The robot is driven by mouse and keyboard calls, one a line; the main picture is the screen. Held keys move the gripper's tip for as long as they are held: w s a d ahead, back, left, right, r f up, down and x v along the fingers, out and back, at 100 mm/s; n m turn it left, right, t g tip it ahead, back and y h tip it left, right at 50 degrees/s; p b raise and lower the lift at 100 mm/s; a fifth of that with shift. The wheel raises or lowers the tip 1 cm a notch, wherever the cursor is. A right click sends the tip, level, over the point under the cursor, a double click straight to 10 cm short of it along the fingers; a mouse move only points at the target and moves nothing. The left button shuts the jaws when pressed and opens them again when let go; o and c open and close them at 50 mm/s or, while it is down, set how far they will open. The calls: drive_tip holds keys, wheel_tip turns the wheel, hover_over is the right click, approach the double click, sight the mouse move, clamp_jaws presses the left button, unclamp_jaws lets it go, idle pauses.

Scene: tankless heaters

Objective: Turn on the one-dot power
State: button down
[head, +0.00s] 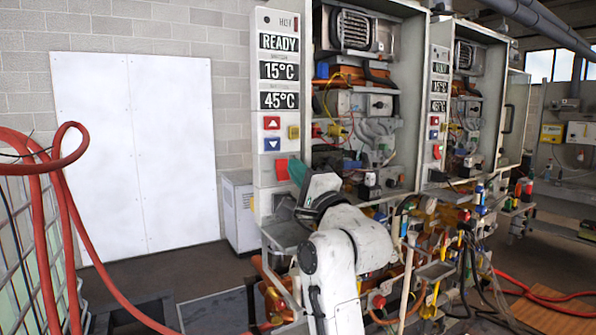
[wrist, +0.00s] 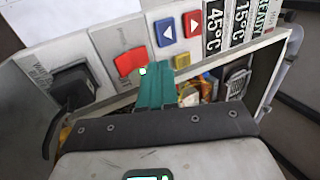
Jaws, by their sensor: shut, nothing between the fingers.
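The near heater's control panel (head: 272,130) is a tall white strip. A red rocker switch (head: 281,169) sits low on it; it also shows in the wrist view (wrist: 130,62). My gripper (head: 297,172) is shut and empty, with its teal fingers together. In the wrist view its fingertips (wrist: 147,73) are just beside the switch's edge; I cannot tell if they touch it. A second heater to the right has its own panel (head: 439,110) with a red switch (head: 437,151).
Above the red switch are red (wrist: 193,24) and blue (wrist: 166,31) arrow buttons and a yellow button (wrist: 189,66). A black part (wrist: 72,85) lies on the panel's other side. Open cabinets with pipes stand right; a red hose (head: 85,220) hangs left.

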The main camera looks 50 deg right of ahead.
drive_tip(key=s+a+b, duration=0.2)
drive_tip(key=s, duration=0.7)
drive_tip(key=shift+s+a, duration=0.25)
drive_tip(key=shift+a, duration=0.15)
